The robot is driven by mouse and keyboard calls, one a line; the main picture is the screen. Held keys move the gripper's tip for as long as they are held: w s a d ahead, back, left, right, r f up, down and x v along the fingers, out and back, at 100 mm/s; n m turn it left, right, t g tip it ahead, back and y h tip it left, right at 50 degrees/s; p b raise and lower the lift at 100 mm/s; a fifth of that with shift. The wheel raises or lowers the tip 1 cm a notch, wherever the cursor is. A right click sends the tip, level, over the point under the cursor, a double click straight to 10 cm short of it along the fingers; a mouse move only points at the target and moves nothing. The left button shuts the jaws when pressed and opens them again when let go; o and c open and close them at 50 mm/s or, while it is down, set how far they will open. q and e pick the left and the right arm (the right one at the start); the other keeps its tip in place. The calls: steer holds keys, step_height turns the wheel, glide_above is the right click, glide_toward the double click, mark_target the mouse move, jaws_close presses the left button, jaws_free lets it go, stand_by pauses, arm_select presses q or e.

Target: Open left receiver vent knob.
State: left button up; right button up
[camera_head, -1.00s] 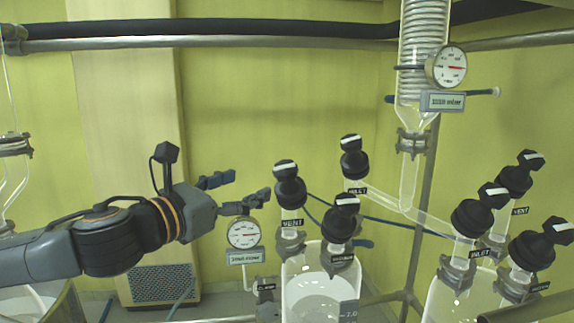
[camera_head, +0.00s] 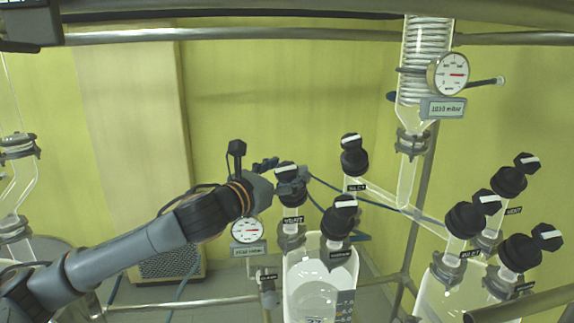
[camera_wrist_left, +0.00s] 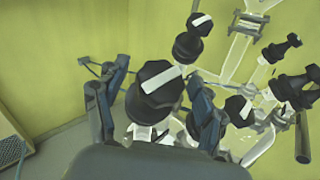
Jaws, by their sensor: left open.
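The left receiver's vent knob (camera_head: 290,190) is black with a white bar on its top and stands above a "VENT" label. In the left wrist view the knob (camera_wrist_left: 160,84) sits between the two fingers, with its white bar slightly tilted. My left gripper (camera_head: 284,167) is open at the knob, one finger on either side. In the wrist view the gripper (camera_wrist_left: 157,78) shows visible gaps beside the knob's cap. The left receiver (camera_head: 300,270) is a glass vessel below. My right gripper is not in view.
The inlet knob (camera_head: 354,158) and the vacuum knob (camera_head: 341,218) stand close to the right of the vent knob. A round gauge (camera_head: 246,230) hangs below my left wrist. The right receiver's several black knobs (camera_head: 509,181) are farther right. The wall behind is clear.

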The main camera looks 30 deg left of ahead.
arm_select(q)
steer(key=shift+w, duration=0.15)
steer(key=c, duration=1.2)
steer(key=shift+o, duration=0.2)
steer(key=shift+d+n+y, duration=0.1)
steer(key=shift+n+y, duration=0.4)
